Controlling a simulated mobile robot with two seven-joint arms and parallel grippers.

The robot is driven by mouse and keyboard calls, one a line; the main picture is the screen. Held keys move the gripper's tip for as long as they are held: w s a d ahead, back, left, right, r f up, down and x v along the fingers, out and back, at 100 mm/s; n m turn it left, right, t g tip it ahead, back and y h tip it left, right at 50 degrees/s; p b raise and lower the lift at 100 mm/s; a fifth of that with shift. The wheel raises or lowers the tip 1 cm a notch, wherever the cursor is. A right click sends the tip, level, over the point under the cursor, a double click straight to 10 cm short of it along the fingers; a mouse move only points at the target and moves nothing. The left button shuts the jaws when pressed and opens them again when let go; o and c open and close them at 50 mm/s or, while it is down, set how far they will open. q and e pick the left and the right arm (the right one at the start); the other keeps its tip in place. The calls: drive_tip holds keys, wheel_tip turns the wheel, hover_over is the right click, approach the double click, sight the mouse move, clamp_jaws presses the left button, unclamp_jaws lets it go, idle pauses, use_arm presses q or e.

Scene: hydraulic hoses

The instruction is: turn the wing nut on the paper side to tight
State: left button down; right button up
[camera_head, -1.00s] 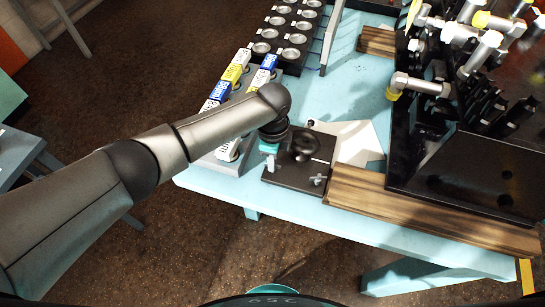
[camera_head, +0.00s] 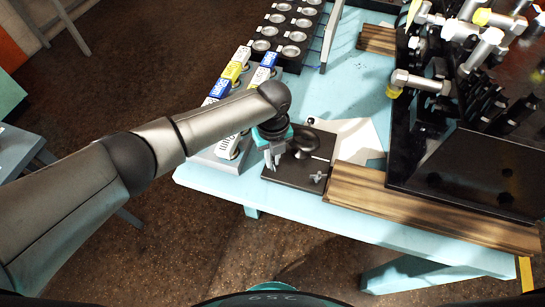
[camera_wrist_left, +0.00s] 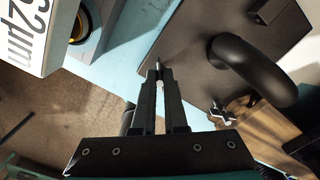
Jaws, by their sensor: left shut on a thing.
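My left gripper (camera_head: 273,163) points down at the plate's left edge. In the left wrist view its fingers (camera_wrist_left: 159,78) are shut on a small metal wing nut (camera_wrist_left: 159,66), mostly hidden between the tips. A second wing nut (camera_head: 318,178) stands free at the plate's front right; it also shows in the left wrist view (camera_wrist_left: 222,113). The black knob (camera_wrist_left: 258,68) is right of the fingers there. My right gripper is out of view.
A white sheet-like piece (camera_head: 358,140) lies behind the plate. A wooden board (camera_head: 400,200) and a black rack of hose fittings (camera_head: 480,175) are at right.

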use_arm(q)
drive_tip(key=m, duration=0.3)
drive_tip(key=shift+m+b, duration=0.3)
drive_tip(key=shift+m, duration=0.1)
drive_tip(key=shift+m+b, duration=0.4)
drive_tip(key=shift+m, duration=1.5)
drive_tip(key=c, duration=1)
unclamp_jaws()
drive_tip(key=shift+o, duration=0.2)
wheel_tip(320, 180, up, 15)
drive_tip(key=shift+r, duration=0.15)
